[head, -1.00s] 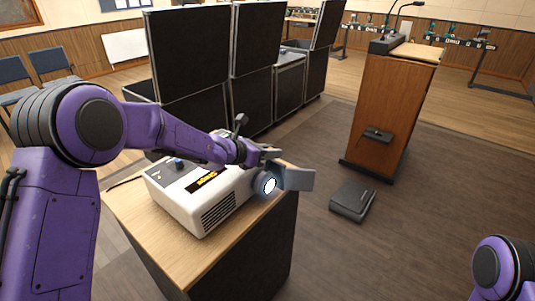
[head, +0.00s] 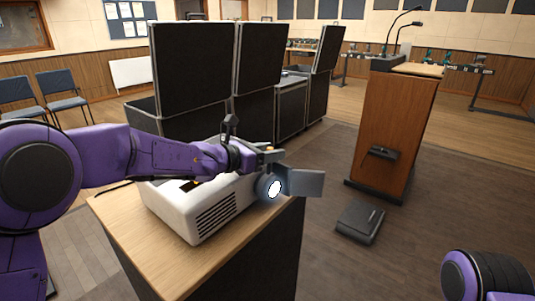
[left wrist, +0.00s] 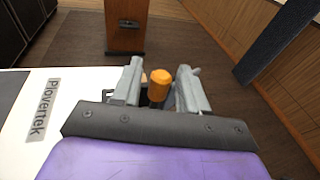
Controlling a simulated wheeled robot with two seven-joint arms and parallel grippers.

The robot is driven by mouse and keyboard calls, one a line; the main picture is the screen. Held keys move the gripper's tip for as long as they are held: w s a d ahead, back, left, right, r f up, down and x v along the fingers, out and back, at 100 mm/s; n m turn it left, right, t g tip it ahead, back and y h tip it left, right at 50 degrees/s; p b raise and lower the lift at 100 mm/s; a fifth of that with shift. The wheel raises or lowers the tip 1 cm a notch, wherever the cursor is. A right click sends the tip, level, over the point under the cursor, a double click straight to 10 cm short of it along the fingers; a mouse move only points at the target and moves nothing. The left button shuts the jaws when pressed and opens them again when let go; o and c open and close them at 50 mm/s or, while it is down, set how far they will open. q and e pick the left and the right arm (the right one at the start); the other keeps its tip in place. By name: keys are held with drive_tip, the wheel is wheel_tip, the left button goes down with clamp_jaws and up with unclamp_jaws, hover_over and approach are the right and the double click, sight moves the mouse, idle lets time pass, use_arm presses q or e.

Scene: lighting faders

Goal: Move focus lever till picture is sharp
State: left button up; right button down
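The white projector (head: 205,212) sits on a wooden-topped stand, its lit round lens (head: 273,188) at the right end. In the left wrist view its white top with a "Plovertek" label (left wrist: 42,108) shows at left. The focus lever, with an orange tip (left wrist: 158,85), stands between the two grey fingers of my left gripper (left wrist: 160,90). Narrow gaps seem to show beside the tip, so the fingers look open around it. In the head view my left gripper (head: 268,158) is just above the lens. My arm hides most of the projector's top display. My right gripper is out of view.
The wooden stand top (head: 150,262) has bare room in front of the projector. A grey flap (head: 304,183) sticks out beside the lens. A lectern (head: 393,130) and a dark flat case (head: 360,220) stand beyond, right. Black cases (head: 192,65) are behind.

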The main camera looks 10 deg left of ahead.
use_arm(q)
drive_tip(key=b+v, duration=0.2)
drive_tip(key=v, duration=0.8)
drive_tip(key=shift+s+a+r, duration=0.1)
drive_tip(key=shift+s+a, duration=0.05)
drive_tip(key=shift+s, duration=0.05)
idle(0.5)
